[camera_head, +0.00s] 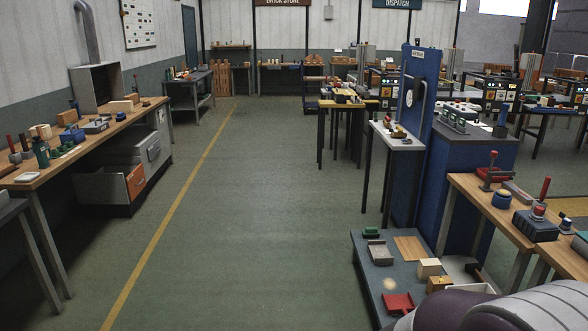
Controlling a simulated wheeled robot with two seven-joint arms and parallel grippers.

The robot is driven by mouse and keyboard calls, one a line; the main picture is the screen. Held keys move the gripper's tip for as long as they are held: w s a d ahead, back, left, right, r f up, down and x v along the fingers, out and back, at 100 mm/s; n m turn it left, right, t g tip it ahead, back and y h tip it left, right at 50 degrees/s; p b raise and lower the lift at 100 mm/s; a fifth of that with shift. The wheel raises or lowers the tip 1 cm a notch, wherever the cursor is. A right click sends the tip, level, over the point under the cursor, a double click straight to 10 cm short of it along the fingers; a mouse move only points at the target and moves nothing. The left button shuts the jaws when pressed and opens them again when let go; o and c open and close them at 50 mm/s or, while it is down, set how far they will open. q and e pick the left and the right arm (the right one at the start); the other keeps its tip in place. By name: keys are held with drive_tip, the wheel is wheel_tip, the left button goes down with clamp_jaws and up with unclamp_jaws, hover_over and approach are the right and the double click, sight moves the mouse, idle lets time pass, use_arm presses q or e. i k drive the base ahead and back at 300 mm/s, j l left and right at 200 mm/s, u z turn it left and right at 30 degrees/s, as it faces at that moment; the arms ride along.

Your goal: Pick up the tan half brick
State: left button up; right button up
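A small pale tan block (429,268), which looks like the tan half brick, sits on the low grey platform (372,281) at the lower right. A smaller orange-yellow block (439,284) is just in front of it. Other tan blocks (121,106) lie on the wooden bench on the left, too small to tell apart by kind. Neither of my grippers shows. A rounded grey-purple part, likely of my own arm, fills the bottom right corner and hides the platform's near right end.
The platform also holds a red tray (398,303), a wooden board (410,249), and a grey piece (379,253). A tall blue cabinet (416,130) stands behind it. A wooden bench (495,214) is on the right. The green floor (240,220) in the middle is clear.

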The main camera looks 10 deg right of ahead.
sight(435, 283)
drive_tip(key=i+j+z, duration=0.1)
drive_tip(key=i+z, duration=0.25)
drive_tip(key=i, duration=2.05)
drive_tip(key=i+z, duration=0.2)
drive_tip(key=i, duration=0.25)
drive_tip(key=i+j+z, duration=0.1)
drive_tip(key=i+z, duration=0.15)
drive_tip(key=i, duration=0.2)
drive_tip(key=i+j+z, duration=0.2)
drive_tip(key=i, duration=0.25)
drive_tip(key=i+l+z, duration=0.1)
drive_tip(key=z, duration=0.35)
drive_tip(key=i+z, duration=0.3)
drive_tip(key=z, duration=0.15)
drive_tip(key=i+z, duration=0.2)
drive_tip(key=z, duration=0.25)
drive_tip(key=i+j+z, duration=0.1)
drive_tip(key=z, duration=0.3)
drive_tip(key=i, duration=0.05)
